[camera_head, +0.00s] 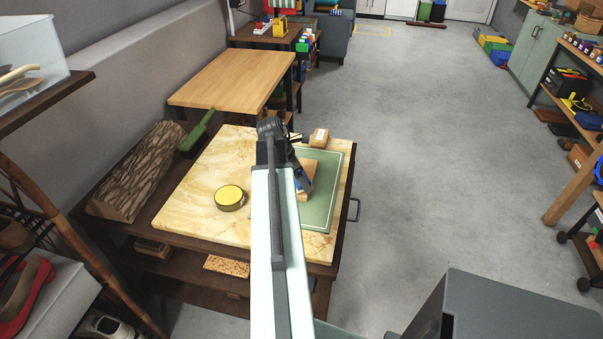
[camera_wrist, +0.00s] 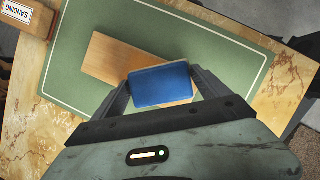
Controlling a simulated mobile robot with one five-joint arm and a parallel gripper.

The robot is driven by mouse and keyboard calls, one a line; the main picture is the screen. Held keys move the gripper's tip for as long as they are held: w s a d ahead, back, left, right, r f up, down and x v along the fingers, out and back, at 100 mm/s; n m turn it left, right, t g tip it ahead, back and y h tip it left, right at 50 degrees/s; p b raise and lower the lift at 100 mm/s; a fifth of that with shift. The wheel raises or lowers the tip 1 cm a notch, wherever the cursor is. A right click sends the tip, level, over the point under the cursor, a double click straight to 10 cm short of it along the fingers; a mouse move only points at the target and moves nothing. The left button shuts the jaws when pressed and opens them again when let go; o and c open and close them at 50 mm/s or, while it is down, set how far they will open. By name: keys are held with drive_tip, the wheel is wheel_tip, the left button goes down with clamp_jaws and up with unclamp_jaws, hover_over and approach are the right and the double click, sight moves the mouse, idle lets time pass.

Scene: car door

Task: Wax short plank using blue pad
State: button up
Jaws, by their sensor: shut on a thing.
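A short light-brown wooden plank (camera_wrist: 104,58) lies flat on a green mat in the wrist view. It also shows in the head view (camera_head: 327,161), partly hidden by my arm. My gripper (camera_wrist: 161,84) is shut on a blue pad (camera_wrist: 160,87), with a finger at each end of it. The pad is over the middle and right part of the plank and hides some of it. I cannot tell whether the pad touches the wood. A round tin with a yellow top (camera_head: 229,196) stands on the marble-patterned tabletop, left of my arm.
The green mat (camera_wrist: 232,48) lies on the marble-patterned table (camera_head: 185,205). A block labelled "SANDING" (camera_wrist: 27,17) sits at the mat's corner. A bark-covered log (camera_head: 140,172) and a green-handled tool (camera_head: 198,130) are at the left. Open floor lies to the right.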

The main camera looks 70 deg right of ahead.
sight(298, 189)
drive_tip(key=shift+s+a, duration=0.25)
drive_tip(key=shift+a, duration=1.05)
drive_tip(key=shift+s+a, duration=0.2)
drive_tip(key=shift+a, duration=1.05)
drive_tip(key=shift+f, duration=0.1)
drive_tip(key=shift+w+d, duration=0.2)
drive_tip(key=shift+d, duration=0.7)
drive_tip(key=shift+w+d, duration=0.15)
drive_tip(key=shift+d, duration=0.7)
drive_tip(key=shift+w+d, duration=0.15)
drive_tip(key=shift+d, duration=0.85)
drive_tip(key=shift+w+d, duration=0.15)
drive_tip(key=shift+d, duration=0.85)
drive_tip(key=shift+w+d, duration=0.3)
drive_tip(key=shift+d, duration=1.6)
drive_tip(key=shift+w+d, duration=0.35)
drive_tip(key=shift+d, duration=1.5)
drive_tip(key=shift+w+d, duration=0.3)
drive_tip(key=shift+d, duration=1.6)
wheel_tip(298, 189, up, 6)
drive_tip(key=p, duration=0.6)
drive_tip(key=shift+a, duration=0.1)
